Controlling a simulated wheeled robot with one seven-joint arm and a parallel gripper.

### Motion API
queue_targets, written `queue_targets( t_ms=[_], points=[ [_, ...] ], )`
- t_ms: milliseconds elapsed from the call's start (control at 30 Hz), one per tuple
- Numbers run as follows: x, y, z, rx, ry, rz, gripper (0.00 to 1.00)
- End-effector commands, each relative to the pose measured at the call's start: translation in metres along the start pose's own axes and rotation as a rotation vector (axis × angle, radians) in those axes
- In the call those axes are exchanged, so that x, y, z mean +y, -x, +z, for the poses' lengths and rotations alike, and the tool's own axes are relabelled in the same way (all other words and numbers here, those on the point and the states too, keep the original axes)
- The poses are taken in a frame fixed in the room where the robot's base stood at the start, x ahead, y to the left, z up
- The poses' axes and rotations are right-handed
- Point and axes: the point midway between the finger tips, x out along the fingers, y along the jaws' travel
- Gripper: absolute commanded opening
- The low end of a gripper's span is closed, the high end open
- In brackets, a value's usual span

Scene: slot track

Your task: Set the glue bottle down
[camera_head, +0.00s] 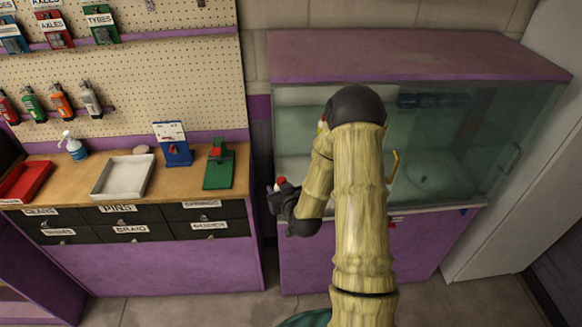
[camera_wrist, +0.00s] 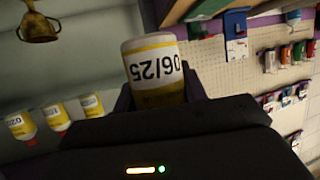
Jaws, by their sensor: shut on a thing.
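My gripper (camera_head: 283,190) is in front of the glass-fronted case, at its left side, near the gap to the workbench. It is shut on a glue bottle, which shows in the wrist view (camera_wrist: 153,66) as a white bottle with a yellow-banded label reading 06/25. The picture there is turned over, so the label reads upside down. In the head view only a small red tip (camera_head: 281,180) shows at the gripper; the rest of the bottle is hard to make out.
Several similar bottles with red caps (camera_wrist: 56,115) and a gold trophy (camera_wrist: 39,25) show in the wrist view.

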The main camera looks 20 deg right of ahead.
Motion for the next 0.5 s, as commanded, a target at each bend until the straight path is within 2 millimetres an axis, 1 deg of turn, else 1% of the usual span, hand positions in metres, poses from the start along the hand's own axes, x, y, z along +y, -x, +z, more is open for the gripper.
queue_targets(
  t_ms=[33, 100, 233, 333, 400, 500],
  points=[
    [-0.012, 0.000, 0.019, -0.010, -0.003, -0.006, 0.18],
    [-0.025, 0.002, 0.042, -0.011, -0.001, -0.006, 0.18],
    [-0.045, 0.003, 0.080, -0.009, -0.003, -0.005, 0.18],
    [-0.054, 0.003, 0.099, -0.005, -0.003, -0.004, 0.18],
    [-0.058, 0.003, 0.106, -0.002, -0.002, -0.002, 0.18],
    [-0.060, 0.003, 0.108, 0.000, -0.001, 0.000, 0.18]
  ],
)
